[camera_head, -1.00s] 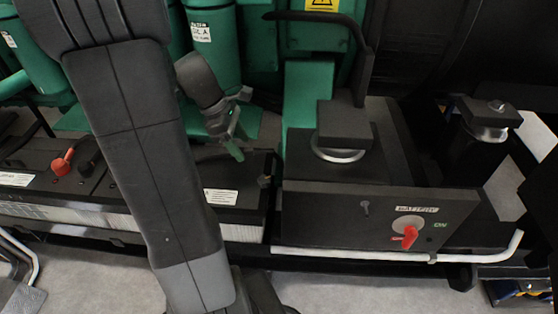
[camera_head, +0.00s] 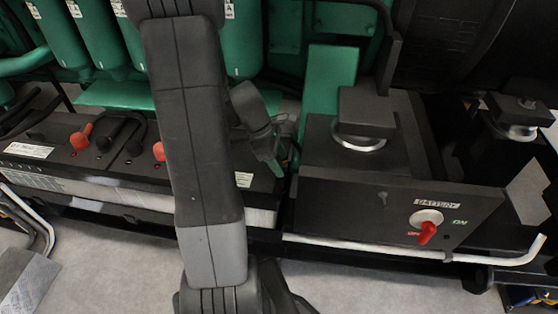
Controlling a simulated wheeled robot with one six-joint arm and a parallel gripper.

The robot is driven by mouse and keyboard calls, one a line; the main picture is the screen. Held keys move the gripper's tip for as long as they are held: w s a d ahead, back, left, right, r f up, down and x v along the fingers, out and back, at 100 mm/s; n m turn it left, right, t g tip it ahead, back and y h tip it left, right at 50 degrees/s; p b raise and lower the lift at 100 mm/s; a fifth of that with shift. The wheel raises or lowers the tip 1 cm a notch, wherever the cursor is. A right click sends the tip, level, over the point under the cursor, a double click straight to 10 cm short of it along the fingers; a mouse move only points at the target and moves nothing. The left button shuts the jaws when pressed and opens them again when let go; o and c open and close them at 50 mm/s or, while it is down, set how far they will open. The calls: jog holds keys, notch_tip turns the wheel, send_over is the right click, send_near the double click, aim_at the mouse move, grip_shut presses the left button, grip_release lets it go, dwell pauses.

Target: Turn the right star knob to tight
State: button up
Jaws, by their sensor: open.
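No star knob can be made out in this view; one may be hidden behind my arm or outside the frame. My gripper (camera_head: 279,160) hangs just right of my large arm link, fingers pointing down. It is open, and I see nothing between its fingers. It is over the right end of the black batteries, left of the black battery switch box (camera_head: 330,203). The finger tips are dark and partly hard to tell from the background.
The box front carries a red rotary switch (camera_head: 427,231) labelled battery. A white pipe (camera_head: 400,252) runs below it. Green cylinders (camera_head: 60,35) stand behind the batteries (camera_head: 72,145). Black mounts (camera_head: 366,112) rise at right. Bare floor (camera_head: 110,262) shows in front.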

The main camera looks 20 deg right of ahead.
jog(key=shift+c, duration=0.3)
jog(key=c, duration=0.9)
jog(key=shift+c, duration=0.2)
